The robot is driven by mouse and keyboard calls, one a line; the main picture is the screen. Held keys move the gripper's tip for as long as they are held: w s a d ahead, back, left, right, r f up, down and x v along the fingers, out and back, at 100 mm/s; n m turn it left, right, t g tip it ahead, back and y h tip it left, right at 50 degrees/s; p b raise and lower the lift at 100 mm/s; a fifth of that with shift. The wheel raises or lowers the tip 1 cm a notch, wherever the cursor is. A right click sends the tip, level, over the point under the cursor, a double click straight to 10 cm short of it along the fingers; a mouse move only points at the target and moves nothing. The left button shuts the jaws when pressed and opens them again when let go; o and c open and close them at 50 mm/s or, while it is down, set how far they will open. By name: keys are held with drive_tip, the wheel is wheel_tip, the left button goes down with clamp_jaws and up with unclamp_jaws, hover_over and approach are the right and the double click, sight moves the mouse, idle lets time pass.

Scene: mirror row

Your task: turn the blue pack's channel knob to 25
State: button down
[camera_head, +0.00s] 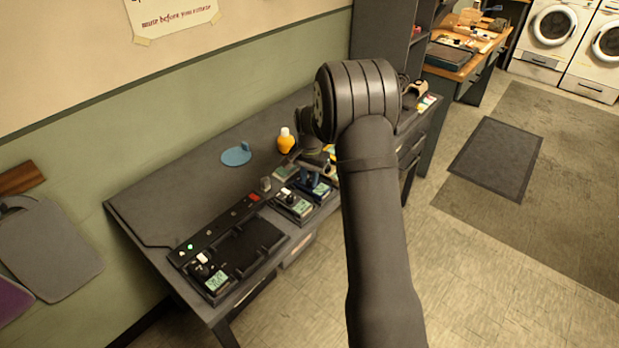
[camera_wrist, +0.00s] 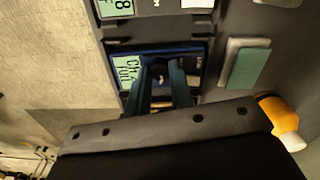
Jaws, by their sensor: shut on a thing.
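The blue pack (camera_wrist: 197,62) lies in a dark holder on the desk, and it also shows in the head view (camera_head: 321,192). Its green display (camera_wrist: 126,72) reads "Ch 2" and "Full"; any further digit is hard to make out. My gripper (camera_wrist: 161,72) points down at the pack's face, its two dark blue fingers shut around the channel knob. The knob is mostly hidden between the fingertips, so its pointer cannot be read. In the head view my gripper (camera_head: 313,178) is small and partly covered by my arm.
A neighbouring pack (camera_head: 293,207) sits close beside the blue one. Another pack (camera_head: 213,278) stands at the desk's near left end. The desk's left back is clear.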

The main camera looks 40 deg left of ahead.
sight(309, 182)
drive_tip(key=shift+n, duration=3.5)
drive_tip(key=c, duration=1.3)
unclamp_jaws()
drive_tip(key=shift+o, duration=0.2)
drive_tip(key=shift+r, duration=0.1)
wheel_tip(309, 182, up, 17)
drive_tip(key=shift+r, duration=0.15)
